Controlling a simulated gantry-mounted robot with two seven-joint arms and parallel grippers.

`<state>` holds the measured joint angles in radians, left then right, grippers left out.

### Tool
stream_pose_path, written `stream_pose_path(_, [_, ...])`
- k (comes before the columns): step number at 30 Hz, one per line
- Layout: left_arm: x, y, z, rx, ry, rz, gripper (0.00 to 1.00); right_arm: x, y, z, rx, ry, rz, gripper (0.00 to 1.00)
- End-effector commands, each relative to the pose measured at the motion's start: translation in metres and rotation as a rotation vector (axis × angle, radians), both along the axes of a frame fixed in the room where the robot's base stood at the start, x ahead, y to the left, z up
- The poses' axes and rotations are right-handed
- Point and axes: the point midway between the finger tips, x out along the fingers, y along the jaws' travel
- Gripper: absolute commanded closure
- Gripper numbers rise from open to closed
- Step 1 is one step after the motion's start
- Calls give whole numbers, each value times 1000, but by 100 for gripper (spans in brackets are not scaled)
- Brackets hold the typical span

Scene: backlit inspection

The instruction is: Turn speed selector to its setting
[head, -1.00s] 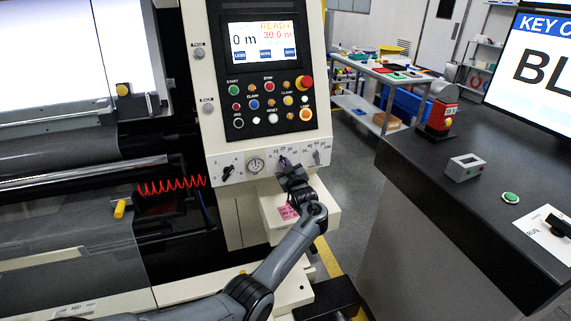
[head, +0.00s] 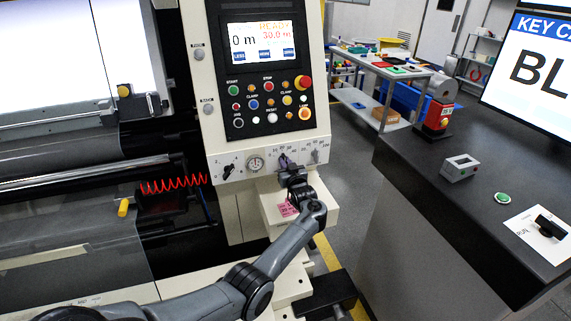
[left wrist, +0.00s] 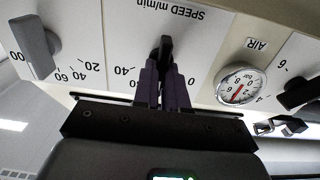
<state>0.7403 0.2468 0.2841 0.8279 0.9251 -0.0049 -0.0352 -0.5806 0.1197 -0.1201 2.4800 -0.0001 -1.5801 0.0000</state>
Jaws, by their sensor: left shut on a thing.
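The speed selector (left wrist: 166,46) is a dark knob on the pale panel, under the lettering "SPEED m/min", which appears upside down in the left wrist view. My left gripper (left wrist: 165,76) is shut on this knob with its purple fingers, one on each side. The knob's black end shows beyond the fingertips. Parts of the dial scale show, with 40 on one side and 0 on the other; the finger and knob hide some marks. In the head view, my left gripper (head: 284,162) is at the panel's lower strip and mostly covers the selector. My right gripper is not in view.
A round air gauge (left wrist: 240,87) and a dark knob (left wrist: 300,92) sit on one side, a grey knob (left wrist: 36,48) on the other. Above are the screen (head: 262,43) and several buttons. A pink-tagged ledge (head: 325,215) juts out below. A dark console (head: 430,190) stands right.

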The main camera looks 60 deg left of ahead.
Motion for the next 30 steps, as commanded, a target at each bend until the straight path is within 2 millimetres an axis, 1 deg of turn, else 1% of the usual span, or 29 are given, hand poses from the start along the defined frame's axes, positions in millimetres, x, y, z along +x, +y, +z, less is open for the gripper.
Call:
stream_pose_path(5, [0,0,-1,-2,1,0,100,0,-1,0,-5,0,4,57])
stream_pose_path(6, [0,0,-1,-2,1,0,82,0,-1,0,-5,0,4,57])
stream_pose_path(10, [0,0,-1,-2,0,0,63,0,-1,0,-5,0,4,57])
stream_pose_path(18, [0,0,0,-1,-1,0,63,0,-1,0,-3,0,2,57])
stream_pose_path(22, [-1,-6,0,-1,-2,-1,63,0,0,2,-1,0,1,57])
stream_pose_path(26, [-4,-19,1,-1,-2,-3,63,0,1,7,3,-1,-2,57])
stream_pose_path(30, [-10,-42,1,-2,-2,-4,63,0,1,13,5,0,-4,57])
